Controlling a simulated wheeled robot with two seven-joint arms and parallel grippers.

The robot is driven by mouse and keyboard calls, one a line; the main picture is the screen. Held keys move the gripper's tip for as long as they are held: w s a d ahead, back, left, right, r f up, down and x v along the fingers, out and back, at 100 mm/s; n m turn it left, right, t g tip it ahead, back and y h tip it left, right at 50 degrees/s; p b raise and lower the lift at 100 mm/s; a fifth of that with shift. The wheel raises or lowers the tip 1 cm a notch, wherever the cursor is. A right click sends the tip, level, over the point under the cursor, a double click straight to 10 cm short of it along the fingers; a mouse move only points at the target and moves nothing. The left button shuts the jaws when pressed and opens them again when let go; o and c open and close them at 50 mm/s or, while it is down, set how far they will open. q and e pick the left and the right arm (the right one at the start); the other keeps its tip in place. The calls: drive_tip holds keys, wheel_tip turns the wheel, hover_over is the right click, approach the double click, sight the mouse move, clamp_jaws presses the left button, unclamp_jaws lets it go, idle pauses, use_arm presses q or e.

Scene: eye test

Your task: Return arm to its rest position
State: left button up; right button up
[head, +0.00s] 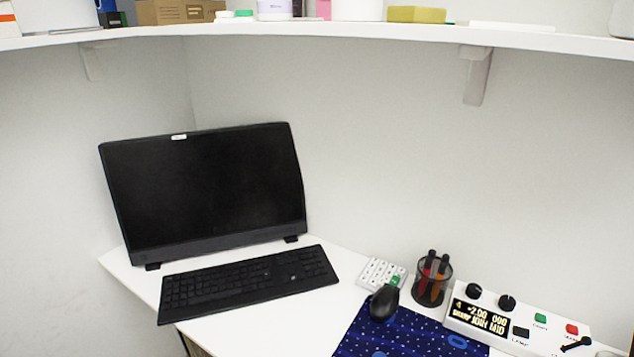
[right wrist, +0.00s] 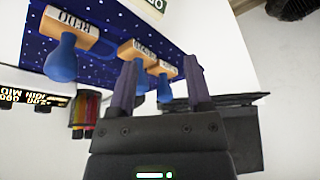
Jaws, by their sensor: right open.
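My right gripper (right wrist: 163,62) shows in the right wrist view. Its two dark fingers are spread apart and I see nothing clamped between them. Beyond the fingertips are several wooden blocks with blue knobs, like stamps, over a dark blue speckled mat. One block (right wrist: 72,28) at the upper left bears lettering; another block (right wrist: 140,50) and its neighbour are partly hidden by the fingers. No arm or gripper of mine is recognizable in the head view, and my left gripper is not in view.
On the white corner desk are a monitor (head: 205,190), keyboard (head: 245,285), mouse (head: 383,303), blue mat (head: 400,335), mesh pen cup (head: 431,283) and a control box (head: 520,325) with a lit display. A loaded shelf (head: 330,32) runs above. The wall space between is clear.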

drive_tip(key=s+a+r+m+h, duration=0.2)
drive_tip(key=s+m, duration=0.1)
drive_tip(key=s, duration=1.2)
wheel_tip(320, 180, down, 18)
drive_tip(key=s+d+f+g, duration=0.1)
drive_tip(key=s+g, duration=0.1)
drive_tip(key=s, duration=0.1)
drive_tip(key=s+d+f+g, duration=0.1)
drive_tip(key=s+d+f, duration=0.2)
drive_tip(key=s+f, duration=0.6)
drive_tip(key=s, duration=0.4)
drive_tip(key=shift+s+d+f+n, duration=0.2)
drive_tip(key=shift+d+n, duration=0.1)
